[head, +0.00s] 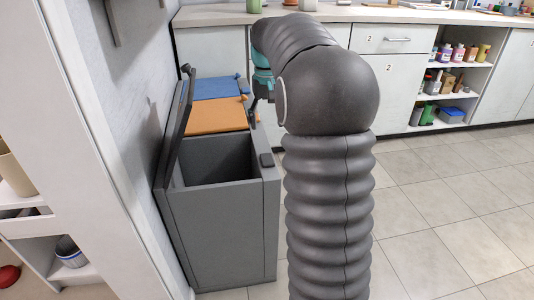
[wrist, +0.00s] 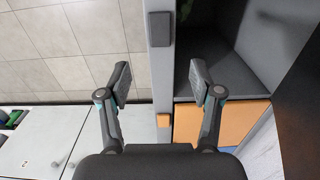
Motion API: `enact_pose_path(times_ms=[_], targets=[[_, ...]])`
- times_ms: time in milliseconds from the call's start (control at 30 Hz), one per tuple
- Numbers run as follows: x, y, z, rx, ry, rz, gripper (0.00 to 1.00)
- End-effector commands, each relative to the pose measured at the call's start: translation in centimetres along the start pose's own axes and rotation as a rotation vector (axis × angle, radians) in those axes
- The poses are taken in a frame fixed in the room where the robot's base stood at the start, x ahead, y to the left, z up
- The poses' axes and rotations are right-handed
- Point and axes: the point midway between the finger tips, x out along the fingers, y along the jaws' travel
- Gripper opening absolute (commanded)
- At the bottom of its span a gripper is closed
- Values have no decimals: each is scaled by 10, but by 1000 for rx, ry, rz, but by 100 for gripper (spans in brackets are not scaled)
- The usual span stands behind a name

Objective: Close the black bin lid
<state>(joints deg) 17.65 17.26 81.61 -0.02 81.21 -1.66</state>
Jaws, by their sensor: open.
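The black bin lid (head: 177,125) stands open, raised steeply on the left side of the grey bin (head: 222,230) by the wall. The compartment below it is open and looks empty. In the wrist view a dark panel at the right edge (wrist: 300,110) looks like this lid. A small black catch (head: 266,160) sits on the bin's right rim and shows in the wrist view (wrist: 160,28). My gripper (wrist: 160,78) is open and empty, with its fingers over the rim near the orange lid. In the head view my arm hides most of it.
The orange lid (head: 207,119) and blue lid (head: 215,88) are shut behind the open compartment. A wall stands close at the left of the bin. White cabinets (head: 378,90) stand at the back. Tiled floor (head: 440,210) is clear on the right.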

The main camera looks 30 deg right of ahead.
Motion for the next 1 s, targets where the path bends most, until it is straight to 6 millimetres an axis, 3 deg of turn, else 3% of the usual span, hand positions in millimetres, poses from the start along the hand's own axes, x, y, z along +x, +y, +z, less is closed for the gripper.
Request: enact_pose_path(times_ms=[500,700,1000], targets=[[94,1,1,1,-1,0,65],[113,1,0,1,-1,0,65],[118,1,0,1,2,0,65]])
